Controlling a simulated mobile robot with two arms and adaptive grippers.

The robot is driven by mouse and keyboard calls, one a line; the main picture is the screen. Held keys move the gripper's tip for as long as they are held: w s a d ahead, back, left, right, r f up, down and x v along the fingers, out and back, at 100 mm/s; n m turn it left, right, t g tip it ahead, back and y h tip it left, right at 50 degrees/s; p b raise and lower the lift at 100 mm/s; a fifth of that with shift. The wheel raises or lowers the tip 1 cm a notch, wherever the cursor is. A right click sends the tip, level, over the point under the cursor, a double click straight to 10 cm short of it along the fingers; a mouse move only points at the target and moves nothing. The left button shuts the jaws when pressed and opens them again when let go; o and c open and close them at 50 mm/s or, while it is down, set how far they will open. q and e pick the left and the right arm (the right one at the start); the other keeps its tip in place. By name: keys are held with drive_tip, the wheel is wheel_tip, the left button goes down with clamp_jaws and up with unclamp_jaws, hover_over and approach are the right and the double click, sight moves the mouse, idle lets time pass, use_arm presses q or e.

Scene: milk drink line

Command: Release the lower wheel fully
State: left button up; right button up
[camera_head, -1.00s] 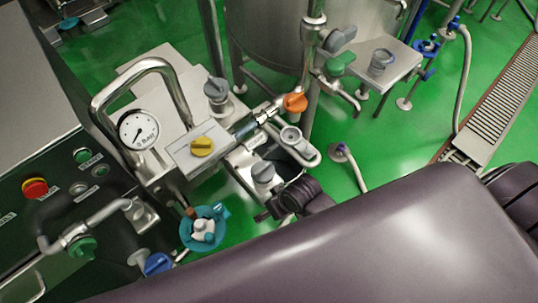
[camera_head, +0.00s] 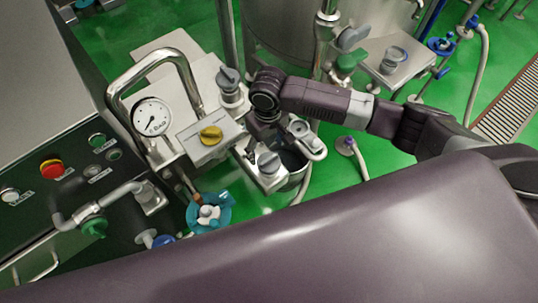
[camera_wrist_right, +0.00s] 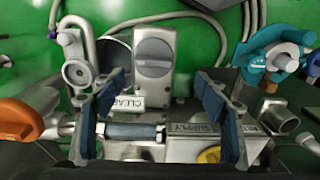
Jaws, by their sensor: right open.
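A grey wheel-like knob (camera_head: 268,163) sits on a metal block beside a yellow knob (camera_head: 210,135). In the right wrist view the grey knob (camera_wrist_right: 153,58) stands upright beyond my right gripper (camera_wrist_right: 159,84), centred between its spread fingers. The gripper is open, with nothing between its pads, and appears apart from the knob. In the head view my right arm comes from the right and its wrist is behind the grey knob; its fingers are mostly hidden. A second grey knob (camera_head: 229,78) stands further back. I cannot tell which one is the lower wheel. My left gripper is out of view.
A teal valve (camera_head: 209,212) is in front, and a pressure gauge (camera_head: 152,117) with a bent pipe is at left. An orange knob (camera_wrist_right: 18,120) is at the left of the wrist view. A control panel with a red button (camera_head: 51,169) is far left.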

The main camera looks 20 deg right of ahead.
sight(269, 159)
drive_tip(key=shift+w+d+r, duration=0.2)
drive_tip(key=shift+d, duration=0.2)
drive_tip(key=shift+d+f, duration=0.1)
drive_tip(key=shift+f, duration=0.05)
wheel_tip(269, 159, down, 8)
drive_tip(key=shift+r+p, duration=0.25)
drive_tip(key=shift+p, duration=0.05)
drive_tip(key=c, duration=1.2)
